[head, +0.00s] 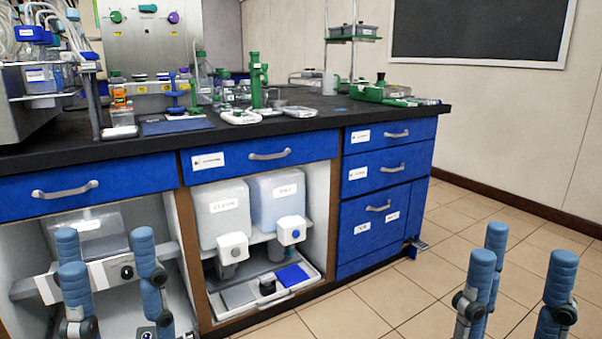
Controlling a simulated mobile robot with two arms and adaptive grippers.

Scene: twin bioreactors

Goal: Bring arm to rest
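My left gripper (104,250) is at the lower left of the head view, its blue padded fingers pointing up and spread apart. It is open with nothing between the fingers, in front of the open cabinet bay. My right gripper (522,258) is at the lower right, also with fingers up and spread, open and empty over the tiled floor. Both arms behind the grippers are mostly out of the picture. Neither gripper visibly touches anything.
A black-topped bench (330,118) with blue drawers (262,153) crosses the view, crowded with lab items, including a green stand (257,82). Two white containers (222,206) stand in the open bay above a tray (262,296). The tiled floor (425,290) at right is clear.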

